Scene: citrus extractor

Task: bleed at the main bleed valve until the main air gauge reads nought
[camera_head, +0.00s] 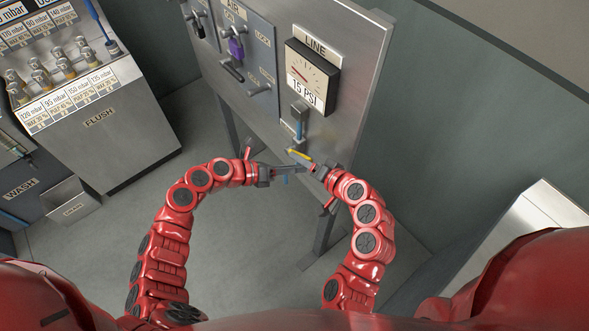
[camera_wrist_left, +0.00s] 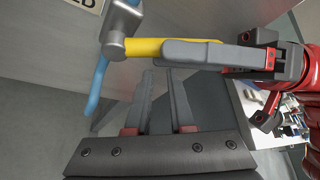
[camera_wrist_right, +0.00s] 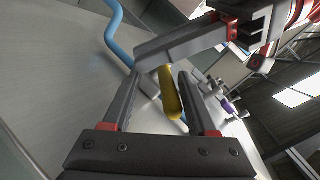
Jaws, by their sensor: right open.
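The main bleed valve's yellow handle (camera_head: 301,157) projects below the gauge panel and also shows in the left wrist view (camera_wrist_left: 165,47), with a light-blue hose (camera_wrist_left: 98,90) beside its metal body. My right gripper (camera_wrist_right: 160,74) is open, with the yellow handle (camera_wrist_right: 170,92) between its fingers; contact is unclear. My left gripper (camera_wrist_left: 160,73) is partly open and empty, just below the handle. In the head view my left gripper (camera_head: 288,168) is close to my right gripper (camera_head: 309,166). The gauge marked LINE (camera_head: 312,76) bears a 15 PSI plate; its needle is too small to read.
An AIR panel (camera_head: 262,47) with a purple lock (camera_head: 236,48) and levers is left of the gauge. A FLUSH cabinet (camera_head: 110,125) with bottles stands at the left. Grey floor (camera_head: 110,230) lies open between. A pale cabinet (camera_head: 530,235) is at the right.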

